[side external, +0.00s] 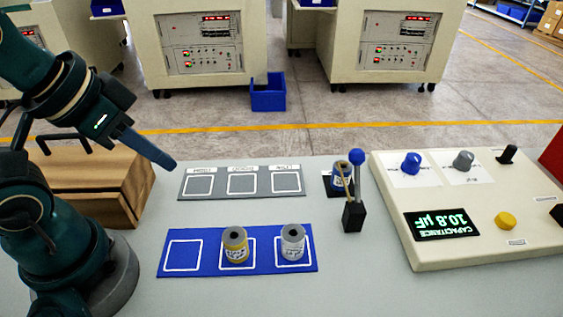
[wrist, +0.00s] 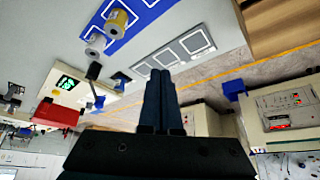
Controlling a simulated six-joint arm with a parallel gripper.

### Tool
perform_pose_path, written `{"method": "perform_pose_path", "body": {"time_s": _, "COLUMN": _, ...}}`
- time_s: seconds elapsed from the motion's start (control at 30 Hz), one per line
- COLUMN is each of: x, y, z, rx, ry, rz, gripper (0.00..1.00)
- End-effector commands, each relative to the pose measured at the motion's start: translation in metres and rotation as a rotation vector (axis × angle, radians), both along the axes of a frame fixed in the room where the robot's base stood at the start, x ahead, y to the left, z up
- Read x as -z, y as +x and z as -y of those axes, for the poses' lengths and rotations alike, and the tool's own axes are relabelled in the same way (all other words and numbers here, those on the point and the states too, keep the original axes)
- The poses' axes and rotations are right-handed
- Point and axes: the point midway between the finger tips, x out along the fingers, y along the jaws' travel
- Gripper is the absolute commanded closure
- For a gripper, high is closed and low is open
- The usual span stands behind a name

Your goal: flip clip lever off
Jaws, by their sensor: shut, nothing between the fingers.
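The clip lever is a thin rod with a blue ball knob (side external: 357,157) on top, rising from a black block (side external: 353,216). It stands close to upright. A blue-wrapped spindle (side external: 343,176) sits on a dark pad just behind it, partly hidden by the rod. In the wrist view the lever's blue knob (wrist: 99,102) shows left of my fingers. My gripper (side external: 168,163) is shut and empty, raised near the left end of the grey label mat, well left of the lever. Its fingers (wrist: 160,74) lie together in the wrist view.
A blue mat (side external: 199,269) bears a yellow spindle (side external: 235,246) and a grey spindle (side external: 292,243); its left square is empty. The grey mat (side external: 222,193) has three empty labelled squares. Right of the lever stands a panel (side external: 480,257) with knobs and a display (side external: 441,224) reading 10.8 µF.

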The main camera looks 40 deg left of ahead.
Motion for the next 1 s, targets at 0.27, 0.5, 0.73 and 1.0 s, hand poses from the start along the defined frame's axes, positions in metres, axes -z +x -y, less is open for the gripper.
{"method": "perform_pose_path", "body": {"time_s": 0.27, "x": -0.02, "y": 0.032, "z": -0.006, "rx": -0.166, "ry": -0.076, "rz": 0.183, "gripper": 1.0}}
{"method": "perform_pose_path", "body": {"time_s": 0.5, "x": -0.058, "y": 0.095, "z": -0.017, "rx": -0.347, "ry": -0.22, "rz": 0.504, "gripper": 1.0}}
{"method": "perform_pose_path", "body": {"time_s": 0.73, "x": -0.075, "y": 0.146, "z": -0.013, "rx": -0.41, "ry": -0.432, "rz": 0.687, "gripper": 1.0}}
{"method": "perform_pose_path", "body": {"time_s": 1.0, "x": -0.064, "y": 0.185, "z": 0.012, "rx": -0.403, "ry": -0.785, "rz": 0.716, "gripper": 1.0}}
